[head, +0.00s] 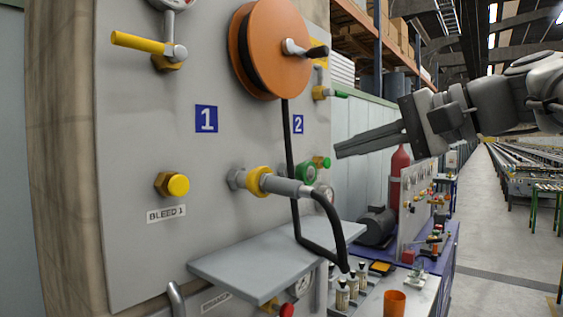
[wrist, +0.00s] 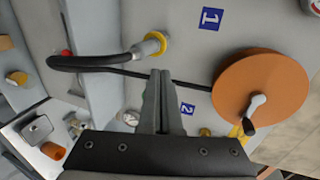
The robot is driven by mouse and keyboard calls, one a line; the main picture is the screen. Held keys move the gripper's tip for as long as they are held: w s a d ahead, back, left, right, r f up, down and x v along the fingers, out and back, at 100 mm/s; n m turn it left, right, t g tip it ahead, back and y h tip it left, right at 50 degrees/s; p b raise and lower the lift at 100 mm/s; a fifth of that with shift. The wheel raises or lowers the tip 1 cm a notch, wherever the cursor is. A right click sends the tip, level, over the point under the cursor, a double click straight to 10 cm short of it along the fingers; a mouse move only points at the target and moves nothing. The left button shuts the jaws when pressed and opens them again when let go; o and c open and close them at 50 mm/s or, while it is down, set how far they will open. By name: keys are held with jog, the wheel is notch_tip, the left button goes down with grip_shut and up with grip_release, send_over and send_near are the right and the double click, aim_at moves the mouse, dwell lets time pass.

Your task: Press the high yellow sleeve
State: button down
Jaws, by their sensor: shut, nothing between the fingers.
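The yellow sleeve (head: 258,182) is a ring on a coupling that sticks out of the grey panel, below the blue number 1 and 2 signs. A grey plug (head: 290,187) with a black hose (head: 330,212) sits in line with it. In the wrist view the yellow sleeve (wrist: 158,40) shows beyond my fingertips, with the plug (wrist: 143,49) beside it. My gripper (head: 338,151) is shut and empty, to the right of and a little above the sleeve, apart from it. Its fingers also show in the wrist view (wrist: 160,74).
An orange reel (head: 271,48) hangs above, its black line (head: 290,150) running down past the coupling. A yellow bleed knob (head: 178,185) is at left, a yellow lever (head: 138,42) above. A grey shelf (head: 250,268) juts out below. An orange cup (head: 394,303) stands lower right.

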jog(key=shift+a, duration=0.1)
jog(key=p, duration=0.3)
send_near(265, 168)
jog(key=x, duration=0.5)
jog(key=shift+w+a+f, duration=0.1)
jog(key=shift+w+a, duration=0.3)
jog(key=shift+a, duration=0.2)
